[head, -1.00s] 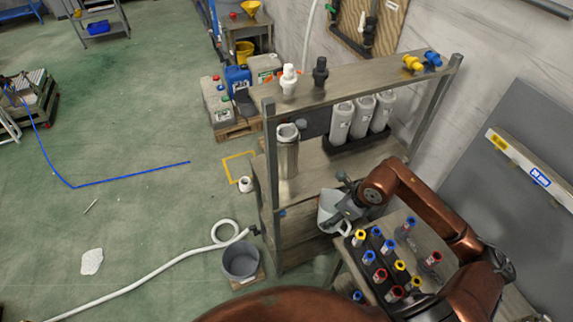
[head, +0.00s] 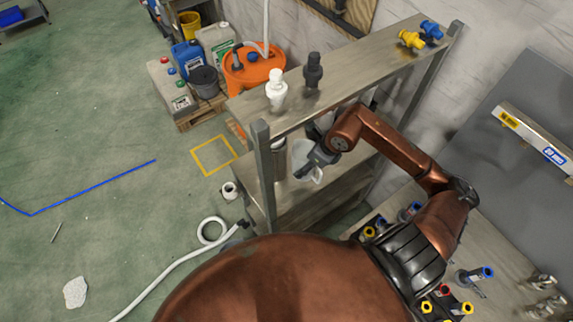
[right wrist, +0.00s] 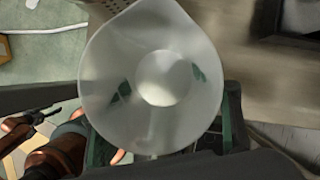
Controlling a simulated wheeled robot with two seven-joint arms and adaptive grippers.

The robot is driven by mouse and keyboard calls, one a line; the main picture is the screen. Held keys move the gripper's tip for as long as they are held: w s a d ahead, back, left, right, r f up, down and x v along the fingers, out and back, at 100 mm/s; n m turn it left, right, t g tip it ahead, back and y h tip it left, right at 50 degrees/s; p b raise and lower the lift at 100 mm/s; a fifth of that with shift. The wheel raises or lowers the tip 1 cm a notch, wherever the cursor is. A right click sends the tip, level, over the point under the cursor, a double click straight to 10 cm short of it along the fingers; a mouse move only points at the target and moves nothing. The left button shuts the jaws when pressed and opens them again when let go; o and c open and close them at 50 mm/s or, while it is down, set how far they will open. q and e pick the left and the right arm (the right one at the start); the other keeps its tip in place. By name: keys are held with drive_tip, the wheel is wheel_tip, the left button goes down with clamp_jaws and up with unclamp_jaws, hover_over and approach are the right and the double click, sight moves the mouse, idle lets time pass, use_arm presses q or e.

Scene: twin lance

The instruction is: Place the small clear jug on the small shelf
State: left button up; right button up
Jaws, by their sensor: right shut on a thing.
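The small clear jug (head: 301,156), pale and translucent, is held upright by my right gripper (head: 312,160) in the head view. In the right wrist view I look down into the jug (right wrist: 160,75); dark green finger pads show through its sides. The jug is at the shelf rack, below the top board (head: 345,75) and over or near the lower board (head: 335,190); I cannot tell whether it touches that board. In the right wrist view, a dark end of what looks like my left gripper (right wrist: 42,120) shows small at lower left, its jaws unclear.
A steel cylinder (head: 279,160) stands on the lower board close left of the jug. A rack post (head: 264,175) rises at the front left. White (head: 276,90) and dark (head: 313,72) fittings stand on the top board. Coloured connectors (head: 440,300) are on the table at lower right.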

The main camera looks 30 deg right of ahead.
wheel_tip(320, 180, down, 4)
drive_tip(key=shift+a+f, duration=0.15)
drive_tip(key=shift+f, duration=0.05)
drive_tip(key=shift+w+f, duration=0.15)
drive_tip(key=shift+f, duration=0.15)
drive_tip(key=f, duration=0.2)
drive_tip(key=shift+s+f+p, duration=0.25)
drive_tip(key=shift+f+p, duration=0.05)
drive_tip(key=shift+f, duration=0.1)
drive_tip(key=shift+w+f, duration=0.15)
drive_tip(key=shift+f, duration=0.4)
drive_tip(key=o, duration=0.9)
use_arm(q)
drive_tip(key=s, duration=0.3)
drive_tip(key=shift+s+r, duration=0.15)
drive_tip(key=shift+s, duration=0.05)
use_arm(e)
drive_tip(key=shift+o, duration=1.3)
